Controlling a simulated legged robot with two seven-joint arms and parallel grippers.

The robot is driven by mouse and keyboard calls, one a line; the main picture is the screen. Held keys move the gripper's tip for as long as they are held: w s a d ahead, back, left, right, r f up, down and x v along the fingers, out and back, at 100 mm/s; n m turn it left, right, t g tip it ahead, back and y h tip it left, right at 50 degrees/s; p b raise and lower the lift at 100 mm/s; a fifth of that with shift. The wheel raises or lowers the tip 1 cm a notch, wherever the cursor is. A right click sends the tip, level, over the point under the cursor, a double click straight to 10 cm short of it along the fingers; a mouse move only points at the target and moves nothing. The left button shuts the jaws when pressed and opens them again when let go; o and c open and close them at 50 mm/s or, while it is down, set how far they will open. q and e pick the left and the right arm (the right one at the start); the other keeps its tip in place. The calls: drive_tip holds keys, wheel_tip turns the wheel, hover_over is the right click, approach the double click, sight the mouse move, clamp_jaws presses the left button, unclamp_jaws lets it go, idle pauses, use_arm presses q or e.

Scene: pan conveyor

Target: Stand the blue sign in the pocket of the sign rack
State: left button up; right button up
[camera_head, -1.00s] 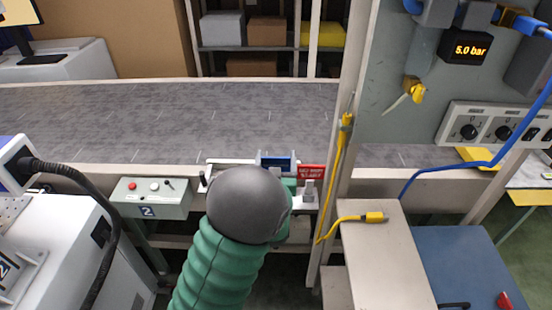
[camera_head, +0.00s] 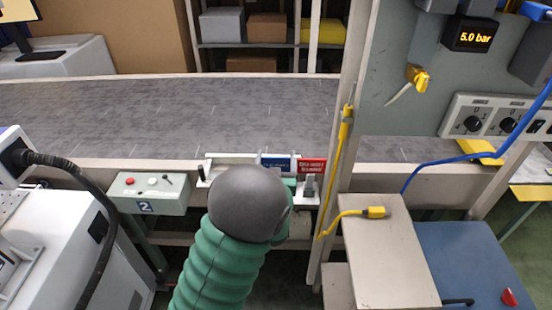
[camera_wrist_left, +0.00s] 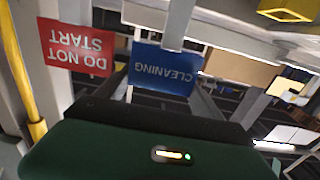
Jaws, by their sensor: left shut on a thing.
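The blue sign (camera_head: 278,163) is upright at the sign rack (camera_head: 231,159) on the conveyor's near edge, just left of the red sign. In the left wrist view the blue sign (camera_wrist_left: 163,69) reads "CLEANING" upside down. My left gripper (camera_wrist_left: 166,92) is shut on it. In the head view the grey wrist and green sleeve hide most of the gripper and part of the rack. The sign's lower edge is hidden there, so I cannot tell whether it sits in a pocket. My right gripper is not in view.
The red "DO NOT START" sign (camera_head: 312,164) stands close beside the blue one. A grey post (camera_head: 347,75) with a yellow cable (camera_head: 342,140) rises to the right. A control box (camera_head: 150,192) marked 2 is at left. The conveyor belt (camera_head: 150,115) is bare.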

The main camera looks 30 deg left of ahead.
use_arm(q)
drive_tip(key=shift+f, duration=0.15)
drive_tip(key=o, duration=2)
drive_tip(key=shift+c, duration=0.2)
drive_tip(key=p+v, duration=1.2)
drive_tip(key=v, duration=0.5)
drive_tip(key=shift+p, duration=0.4)
drive_tip(key=shift+a, duration=0.15)
